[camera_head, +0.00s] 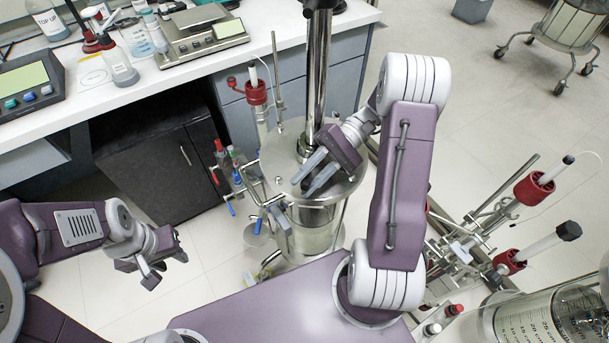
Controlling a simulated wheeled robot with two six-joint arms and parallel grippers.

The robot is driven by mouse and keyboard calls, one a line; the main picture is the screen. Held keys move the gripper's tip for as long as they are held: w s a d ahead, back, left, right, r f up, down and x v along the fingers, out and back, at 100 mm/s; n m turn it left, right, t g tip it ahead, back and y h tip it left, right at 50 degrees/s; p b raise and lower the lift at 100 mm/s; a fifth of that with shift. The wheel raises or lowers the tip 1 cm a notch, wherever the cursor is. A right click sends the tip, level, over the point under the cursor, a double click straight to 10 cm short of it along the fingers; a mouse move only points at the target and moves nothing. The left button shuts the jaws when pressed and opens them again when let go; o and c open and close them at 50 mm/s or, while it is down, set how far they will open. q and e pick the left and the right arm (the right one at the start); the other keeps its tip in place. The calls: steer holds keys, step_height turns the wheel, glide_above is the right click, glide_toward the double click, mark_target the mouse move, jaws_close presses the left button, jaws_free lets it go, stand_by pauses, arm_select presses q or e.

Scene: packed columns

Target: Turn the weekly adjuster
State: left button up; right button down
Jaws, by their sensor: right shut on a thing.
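A wide glass column (314,238) with a round steel top plate (341,188) and a thick upright steel rod (319,80) stands at the centre. My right gripper (311,172) is low over the plate, just beside the rod's foot. It is shut on a small part there, taken as the adjuster, which its fingers mostly hide. No label reading weekly can be made out. My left gripper (161,264) is open and empty at the left, well apart from the column.
Slim columns with red collars stand behind (257,92) and at the right (535,188). A white bench (120,105) holds a balance (203,42) and bottles. Valves with blue handles (231,208) stick out left of the wide column.

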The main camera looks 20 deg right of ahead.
steer(key=shift+f, duration=0.1)
steer(key=c, duration=1.2)
jaws_free()
steer(key=p+v, duration=0.2)
steer(key=v, duration=0.6)
steer(key=shift+d+r, duration=0.1)
steer(key=shift+r, duration=0.15)
steer(key=shift+w+d, duration=0.15)
steer(key=shift+d, duration=0.3)
steer(key=shift+f, duration=0.1)
